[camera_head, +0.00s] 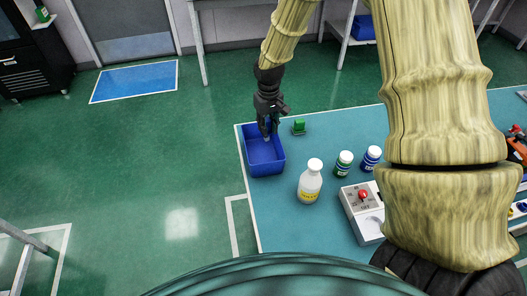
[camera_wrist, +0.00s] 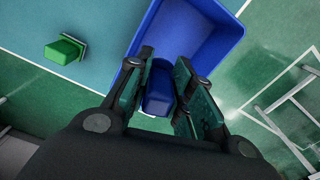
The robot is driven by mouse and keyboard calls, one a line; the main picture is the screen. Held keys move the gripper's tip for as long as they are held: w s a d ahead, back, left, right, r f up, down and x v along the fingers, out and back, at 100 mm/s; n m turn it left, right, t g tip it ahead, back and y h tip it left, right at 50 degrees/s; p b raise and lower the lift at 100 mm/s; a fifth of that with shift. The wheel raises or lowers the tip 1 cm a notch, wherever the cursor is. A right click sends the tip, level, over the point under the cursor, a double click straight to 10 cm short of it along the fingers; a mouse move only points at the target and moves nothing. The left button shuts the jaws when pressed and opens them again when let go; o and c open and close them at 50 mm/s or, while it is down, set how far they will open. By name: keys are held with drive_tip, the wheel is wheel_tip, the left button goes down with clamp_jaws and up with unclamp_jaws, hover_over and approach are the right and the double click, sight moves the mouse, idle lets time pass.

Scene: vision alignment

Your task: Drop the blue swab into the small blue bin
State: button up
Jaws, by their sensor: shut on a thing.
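The small blue bin (camera_head: 265,163) stands at the far left corner of the teal table; in the wrist view its open inside (camera_wrist: 189,38) lies ahead of the fingers. My gripper (camera_head: 266,132) is over the far part of the bin, pointing down. In the wrist view my gripper (camera_wrist: 160,95) is shut on a blue thing (camera_wrist: 157,97), which I take to be the blue swab. It sits between the two fingers, over the near end of the bin. Its lower part is hard to make out against the blue bin, and in the head view it is not clearly seen.
A green block (camera_head: 299,127) lies right of the bin. A white bottle (camera_head: 310,181), a green-labelled bottle (camera_head: 343,164) and a blue-labelled bottle (camera_head: 371,158) stand nearer. A grey box with a red knob (camera_head: 362,212) is at the front. Green floor is clear left of the table.

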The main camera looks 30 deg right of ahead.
drive_tip(key=shift+f+b, duration=1.7)
drive_tip(key=shift+f, duration=0.7)
drive_tip(key=o, duration=1)
wheel_tip(320, 180, up, 12)
